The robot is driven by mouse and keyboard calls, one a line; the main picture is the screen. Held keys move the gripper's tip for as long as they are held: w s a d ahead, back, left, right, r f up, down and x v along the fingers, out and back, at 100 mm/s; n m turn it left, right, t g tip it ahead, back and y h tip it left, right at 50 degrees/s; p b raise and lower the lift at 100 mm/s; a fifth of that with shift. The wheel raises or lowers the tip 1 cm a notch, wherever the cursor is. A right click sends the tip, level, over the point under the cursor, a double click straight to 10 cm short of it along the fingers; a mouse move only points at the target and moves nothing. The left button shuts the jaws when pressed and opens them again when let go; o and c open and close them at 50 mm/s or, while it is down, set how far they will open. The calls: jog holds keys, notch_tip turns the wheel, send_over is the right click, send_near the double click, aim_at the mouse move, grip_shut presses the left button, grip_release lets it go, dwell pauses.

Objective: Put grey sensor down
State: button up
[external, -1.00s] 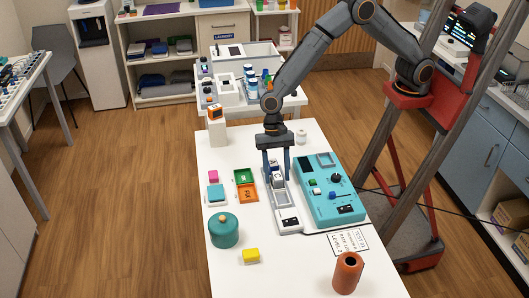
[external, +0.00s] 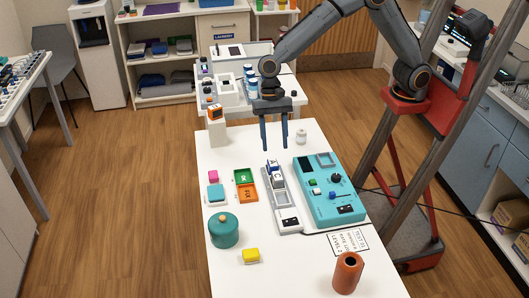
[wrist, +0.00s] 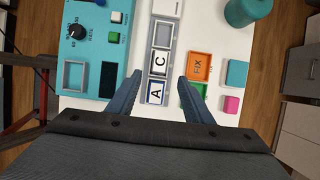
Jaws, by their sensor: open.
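My gripper (external: 274,148) is raised above the far part of the white table, with its two blue fingers spread and nothing between them. In the wrist view the gripper (wrist: 160,88) is also open, fingers on either side of a narrow grey tray (wrist: 163,32). Two small pieces sit at the tray's far end, one marked A (wrist: 155,93) and one marked C (wrist: 160,62). The tray (external: 282,204) and the pieces also show in the external view. I cannot tell which piece is the grey sensor. The fingers appear apart from both pieces.
A teal panel (external: 325,205) with knobs stands right of the tray. Green and orange trays (external: 247,192), a teal pot (external: 223,231), a yellow block (external: 251,256) and a brown cylinder (external: 347,272) are around it. A white jar (external: 301,136) stands near the far edge.

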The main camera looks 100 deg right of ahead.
jog(key=s+d+f+n+h, duration=0.2)
jog(key=s+d+n, duration=0.6)
jog(key=s, duration=0.6)
jog(key=s+d+f+n+h, duration=0.2)
jog(key=s+d+n, duration=0.7)
jog(key=s, duration=0.5)
jog(key=shift+d+f+n+t, duration=0.15)
jog(key=shift+f+n+t, duration=0.15)
jog(key=shift+n, duration=0.3)
